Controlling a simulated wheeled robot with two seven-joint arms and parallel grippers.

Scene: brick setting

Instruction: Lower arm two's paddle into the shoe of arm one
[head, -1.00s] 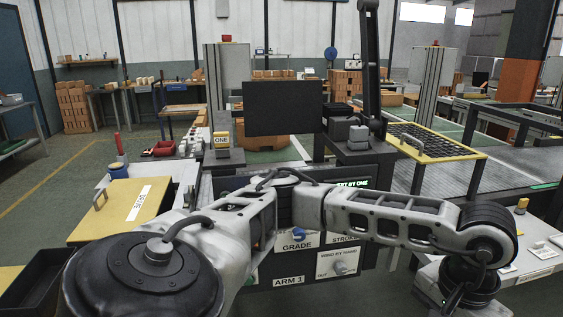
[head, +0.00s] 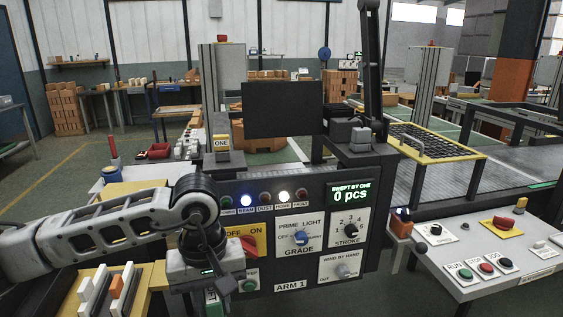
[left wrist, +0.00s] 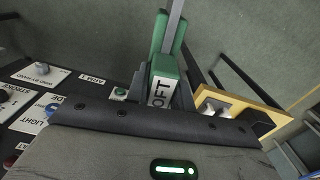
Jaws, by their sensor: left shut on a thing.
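My left gripper (head: 213,300) points down in front of the left part of the ARM 1 panel (head: 290,285). In the left wrist view my left gripper (left wrist: 166,98) is shut on a green block (left wrist: 165,68) with a white label, of which "OFT" is readable. A long grey bar (left wrist: 175,18) runs on beyond the block; whether this is the paddle I cannot tell. I cannot make out the shoe of arm one. My right gripper is not in view.
A wooden rack (head: 153,275) with white and orange upright pieces stands just left of my gripper. The panel has lit lamps, knobs and a display (head: 350,193) reading 0 pcs. A button console (head: 470,255) is at the right. A dark screen (head: 283,108) stands behind.

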